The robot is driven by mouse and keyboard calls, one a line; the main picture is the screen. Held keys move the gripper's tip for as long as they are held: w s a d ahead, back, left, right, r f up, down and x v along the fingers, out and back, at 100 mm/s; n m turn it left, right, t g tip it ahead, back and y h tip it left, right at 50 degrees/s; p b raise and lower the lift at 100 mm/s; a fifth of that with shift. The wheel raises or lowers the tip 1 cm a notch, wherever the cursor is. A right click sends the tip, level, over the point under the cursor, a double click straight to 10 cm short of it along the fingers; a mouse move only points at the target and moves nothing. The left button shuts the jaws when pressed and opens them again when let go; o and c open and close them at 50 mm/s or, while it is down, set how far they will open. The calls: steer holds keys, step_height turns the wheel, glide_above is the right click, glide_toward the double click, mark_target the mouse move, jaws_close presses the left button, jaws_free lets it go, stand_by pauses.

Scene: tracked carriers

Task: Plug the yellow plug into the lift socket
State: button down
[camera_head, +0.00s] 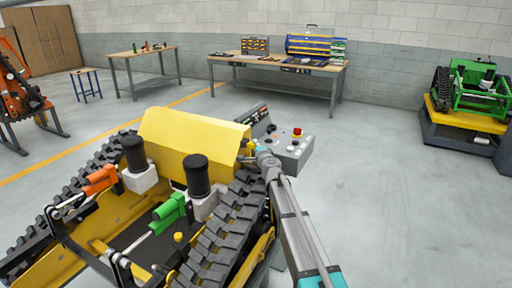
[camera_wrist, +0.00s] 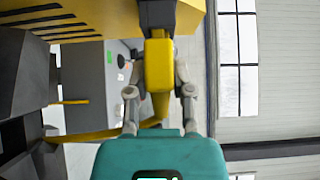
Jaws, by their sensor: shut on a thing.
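My gripper (camera_wrist: 159,82) is shut on the yellow plug (camera_wrist: 158,62), with one grey finger on each side of it in the wrist view. A black block (camera_wrist: 157,14) sits directly ahead of the plug at the top edge. I cannot tell whether it is the lift socket or part of the plug, nor whether the plug is seated. In the head view my gripper (camera_head: 264,155) is at the right end of the yellow hood of the tracked carrier (camera_head: 195,138), beside a grey control box (camera_head: 290,148). The plug is too small to make out there.
The control box has a red button (camera_head: 297,132) on top. The carrier's black track (camera_head: 225,228) lies just left of my arm. A workbench (camera_head: 275,65) stands at the back, and a green machine (camera_head: 475,88) on a yellow platform at the right. The floor between is clear.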

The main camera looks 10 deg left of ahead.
steer(key=shift+w+a, duration=0.1)
steer(key=shift+a, duration=0.2)
steer(key=shift+c, duration=2.1)
jaws_free()
steer(key=v, duration=1.2)
steer(key=shift+r, duration=0.1)
